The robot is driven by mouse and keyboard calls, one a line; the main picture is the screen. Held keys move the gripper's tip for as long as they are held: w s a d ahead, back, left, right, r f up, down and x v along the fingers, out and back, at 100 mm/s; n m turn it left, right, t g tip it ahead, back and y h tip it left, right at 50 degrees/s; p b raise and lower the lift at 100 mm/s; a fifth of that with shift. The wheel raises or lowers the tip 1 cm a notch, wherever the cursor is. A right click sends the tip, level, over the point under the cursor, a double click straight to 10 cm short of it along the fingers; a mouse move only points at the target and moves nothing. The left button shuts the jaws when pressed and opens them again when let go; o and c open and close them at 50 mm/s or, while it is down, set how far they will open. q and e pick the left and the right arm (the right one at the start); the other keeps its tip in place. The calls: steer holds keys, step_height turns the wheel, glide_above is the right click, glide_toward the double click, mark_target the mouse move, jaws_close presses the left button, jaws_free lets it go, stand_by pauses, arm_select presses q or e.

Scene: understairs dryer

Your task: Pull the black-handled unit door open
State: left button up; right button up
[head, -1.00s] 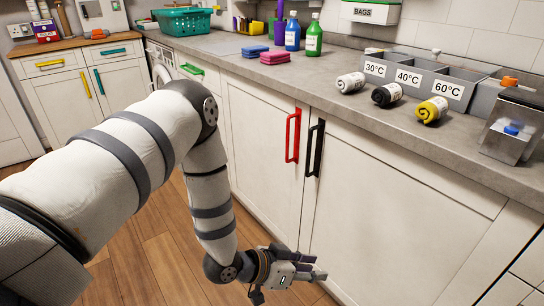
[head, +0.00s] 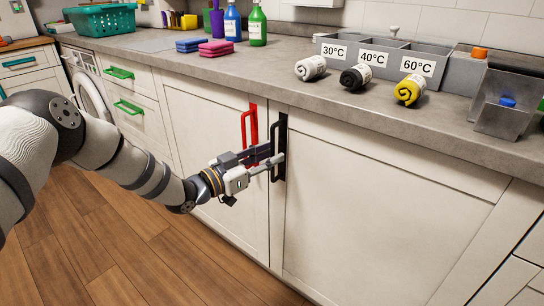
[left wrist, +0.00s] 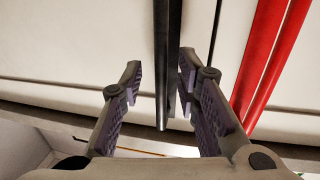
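The black handle (head: 282,132) stands upright at the left edge of the white unit door (head: 375,215), which looks shut. The red handle (head: 245,135) of the neighbouring white door (head: 215,125) is just to its left. My left gripper (head: 275,162) is at the lower part of the black handle. In the left wrist view, the fingers of my left gripper (left wrist: 160,72) are spread, one on each side of the black handle (left wrist: 168,30). The handle lies nearer the right finger; contact is unclear. The red handle (left wrist: 265,65) is outside the right finger. My right gripper is not in view.
The grey worktop (head: 270,65) above carries a grey sorting bin (head: 392,62), rolled towels (head: 357,76), bottles (head: 257,25), sponges (head: 216,47) and a teal basket (head: 100,20). Green-handled drawers (head: 125,100) are at the left. The wooden floor (head: 130,240) in front is clear.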

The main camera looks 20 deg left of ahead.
arm_select(q)
steer(key=shift+x, duration=0.85)
steer(key=shift+c, duration=0.4)
jaws_close()
steer(key=shift+s+a, duration=0.1)
